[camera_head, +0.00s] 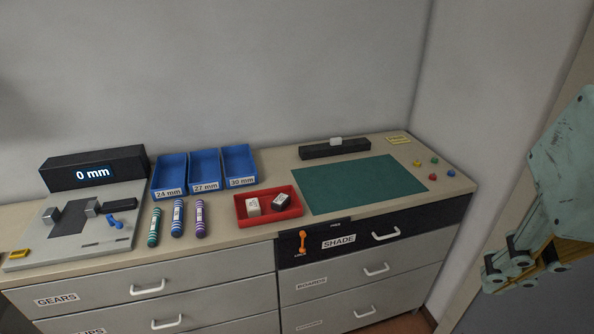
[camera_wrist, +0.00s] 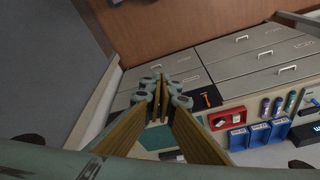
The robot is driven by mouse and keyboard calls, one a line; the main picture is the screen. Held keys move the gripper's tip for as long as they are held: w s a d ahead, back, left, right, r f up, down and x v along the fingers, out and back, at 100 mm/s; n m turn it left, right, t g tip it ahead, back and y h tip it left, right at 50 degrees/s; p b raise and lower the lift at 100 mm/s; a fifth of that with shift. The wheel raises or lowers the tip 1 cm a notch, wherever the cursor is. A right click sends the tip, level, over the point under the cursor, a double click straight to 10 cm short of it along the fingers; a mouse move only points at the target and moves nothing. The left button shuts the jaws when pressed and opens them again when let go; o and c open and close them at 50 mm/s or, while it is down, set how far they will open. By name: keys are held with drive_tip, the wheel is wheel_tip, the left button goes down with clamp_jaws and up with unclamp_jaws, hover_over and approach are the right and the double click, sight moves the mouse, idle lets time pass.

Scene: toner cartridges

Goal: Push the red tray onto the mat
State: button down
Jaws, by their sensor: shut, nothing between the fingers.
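The red tray (camera_head: 270,216) lies on the counter left of the mat, with a white block (camera_head: 253,207) and a dark block with a pale side (camera_head: 281,201) in it. The green mat (camera_head: 362,182) lies flat and looks bare. The tray's right edge is close beside the mat's left edge. My gripper (camera_head: 526,276) is at the far right, away from the counter, tray and mat. It is shut and empty. In the wrist view my gripper (camera_wrist: 160,97) hides part of the mat (camera_wrist: 157,137), and the red tray (camera_wrist: 226,118) shows to its right.
Blue bins (camera_head: 205,168) stand behind and left of the tray. Several capped tubes (camera_head: 177,218) lie to its left. A black bar (camera_head: 334,148) stands behind the mat, and small coloured pegs (camera_head: 433,161) are to its right. An orange handle (camera_head: 302,241) shows on the drawer front below.

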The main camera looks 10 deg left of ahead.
drive_tip(key=w+a+r+m+g+y+p, duration=0.1)
drive_tip(key=w+a+m+p, duration=0.1)
drive_tip(key=w+a, duration=0.35)
drive_tip(key=w+a+m+g+y+p, duration=0.1)
drive_tip(key=w+a+p, duration=0.1)
drive_tip(key=w, duration=0.7)
drive_tip(key=m+g+y+p, duration=0.4)
drive_tip(key=m+g+p, duration=0.1)
drive_tip(key=m+p, duration=0.4)
hover_over(301, 209)
drive_tip(key=w+d, duration=0.1)
drive_tip(key=d, duration=0.2)
drive_tip(key=f, duration=2.4)
drive_tip(key=shift+d+f, duration=0.1)
drive_tip(key=shift+d, duration=0.1)
drive_tip(key=shift+w+a+f+p, duration=0.2)
drive_tip(key=shift+a+f+p, duration=0.15)
drive_tip(key=shift+f, duration=0.4)
drive_tip(key=shift+a, duration=0.2)
